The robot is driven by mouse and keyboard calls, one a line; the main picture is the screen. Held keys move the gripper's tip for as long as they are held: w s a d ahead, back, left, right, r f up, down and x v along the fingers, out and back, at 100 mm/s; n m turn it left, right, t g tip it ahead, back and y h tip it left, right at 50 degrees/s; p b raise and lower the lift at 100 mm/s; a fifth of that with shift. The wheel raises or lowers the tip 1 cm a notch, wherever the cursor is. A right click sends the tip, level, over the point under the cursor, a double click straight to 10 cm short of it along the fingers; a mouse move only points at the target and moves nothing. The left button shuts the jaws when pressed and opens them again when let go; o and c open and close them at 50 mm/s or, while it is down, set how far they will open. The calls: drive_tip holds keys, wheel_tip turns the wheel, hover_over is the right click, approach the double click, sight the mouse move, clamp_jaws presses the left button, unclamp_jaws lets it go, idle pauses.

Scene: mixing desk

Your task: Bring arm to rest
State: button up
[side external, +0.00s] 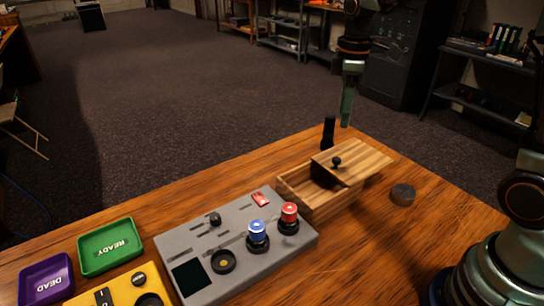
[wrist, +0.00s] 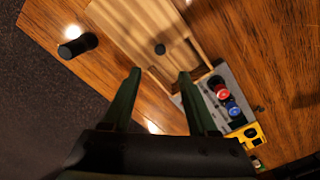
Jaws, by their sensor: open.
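My gripper (side external: 347,106) hangs in the air above the far edge of the desk, beyond the wooden box. In the wrist view my gripper (wrist: 158,73) shows two green fingers spread apart with nothing between them. The wooden box (side external: 318,205) stands on the desk (side external: 352,250) with its lid (side external: 362,160) slid partly to the right, so part of the inside is open and dark. The lid has a small black knob. In the wrist view the lid (wrist: 128,25) lies beyond the fingertips.
A grey mixing panel (side external: 190,245) carries blue (side external: 257,228) and red (side external: 289,211) knobs. Green READY (side external: 110,262) and purple DEAD (side external: 47,293) trays and a yellow box (side external: 90,297) sit at left. A black cylinder (side external: 328,132) stands behind the box.

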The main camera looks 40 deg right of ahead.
drive_tip(key=s+a+r+m+t, duration=0.2)
drive_tip(key=s+m, duration=0.2)
drive_tip(key=s, duration=0.2)
drive_tip(key=s+a+r+m+t, duration=0.1)
drive_tip(key=s+a+m+t, duration=0.1)
drive_tip(key=s+m, duration=0.3)
drive_tip(key=shift+s+a+r+t, duration=0.2)
drive_tip(key=shift+s+r+t, duration=0.15)
drive_tip(key=shift+s+t, duration=0.45)
